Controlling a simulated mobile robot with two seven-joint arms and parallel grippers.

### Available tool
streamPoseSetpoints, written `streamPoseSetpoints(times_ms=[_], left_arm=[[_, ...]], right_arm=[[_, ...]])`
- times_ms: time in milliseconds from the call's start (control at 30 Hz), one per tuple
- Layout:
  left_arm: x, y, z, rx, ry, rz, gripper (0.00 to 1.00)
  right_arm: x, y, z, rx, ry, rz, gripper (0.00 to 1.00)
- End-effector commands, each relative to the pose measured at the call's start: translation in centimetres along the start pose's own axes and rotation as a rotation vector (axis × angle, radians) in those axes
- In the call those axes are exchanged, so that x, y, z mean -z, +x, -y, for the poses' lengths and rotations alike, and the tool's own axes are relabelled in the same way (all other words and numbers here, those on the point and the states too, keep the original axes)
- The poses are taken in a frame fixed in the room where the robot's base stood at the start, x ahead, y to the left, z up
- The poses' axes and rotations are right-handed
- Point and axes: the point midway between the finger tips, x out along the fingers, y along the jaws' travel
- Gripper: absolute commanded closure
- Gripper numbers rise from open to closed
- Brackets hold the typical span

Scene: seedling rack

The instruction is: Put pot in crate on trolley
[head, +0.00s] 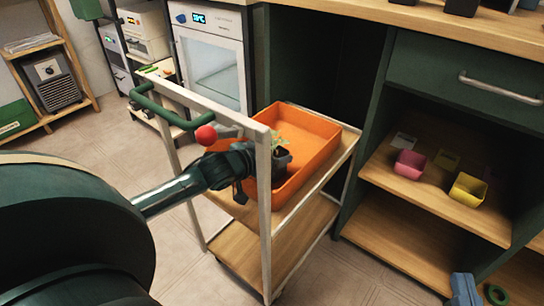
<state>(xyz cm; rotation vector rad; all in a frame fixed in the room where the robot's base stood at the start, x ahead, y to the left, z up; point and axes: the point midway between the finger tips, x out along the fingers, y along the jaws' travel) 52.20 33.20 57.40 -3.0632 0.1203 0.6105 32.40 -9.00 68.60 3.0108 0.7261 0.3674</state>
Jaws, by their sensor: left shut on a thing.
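My left gripper (268,168) reaches in from the left, partly behind the trolley's near white post. It is shut on a dark pot (283,161) with a small green seedling (279,140). The pot is upright at the left part of the orange crate (318,123), within its outline; I cannot tell whether it touches the crate floor. The crate lies on the top wooden shelf of the trolley (266,230), which has a white frame. The gripper fingers are mostly hidden by the post and pot. My right gripper is not in view.
To the right, a pink pot (410,164) and a yellow pot (468,189) stand on a cabinet shelf. A glass-door appliance (213,62) stands behind. The tiled floor in front is clear.

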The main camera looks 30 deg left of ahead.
Motion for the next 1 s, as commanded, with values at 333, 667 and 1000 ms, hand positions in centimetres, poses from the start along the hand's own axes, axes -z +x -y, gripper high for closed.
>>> streamPoseSetpoints(times_ms=[333, 667, 1000], left_arm=[[-0.1, 0.0, 0.0, 0.000, 0.000, 0.000, 0.26], [-0.1, 0.0, 0.0, 0.000, 0.000, 0.000, 0.15], [0.2, -3.0, -0.1, -0.001, 0.001, 0.004, 0.15]], right_arm=[[-0.1, -0.1, 0.0, 0.002, -0.005, 0.005, 1.00], [-0.5, -0.2, 0.1, 0.001, -0.003, 0.014, 1.00], [0.4, 0.0, -0.1, -0.001, -0.032, 0.019, 1.00]])
